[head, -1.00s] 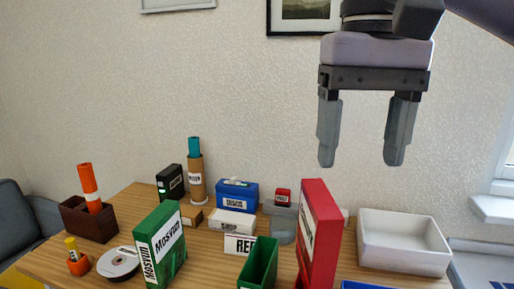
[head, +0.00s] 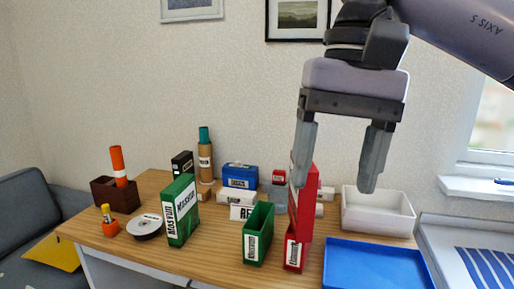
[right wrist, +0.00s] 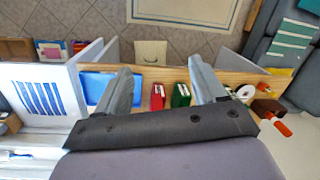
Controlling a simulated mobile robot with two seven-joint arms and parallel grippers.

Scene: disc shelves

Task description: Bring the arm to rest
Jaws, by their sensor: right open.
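My right gripper (head: 342,160) hangs with its fingers pointing down over the right part of the wooden table (head: 205,255). Its two grey fingers are apart with nothing between them. My left gripper is not in view.
A green box (head: 181,212), a green open holder (head: 258,236), a blue box (head: 240,176) and a disc spool (head: 147,227) stand on the table. A white bin (head: 378,222) and a blue tray (head: 372,266) are at the right. Free room lies above the table.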

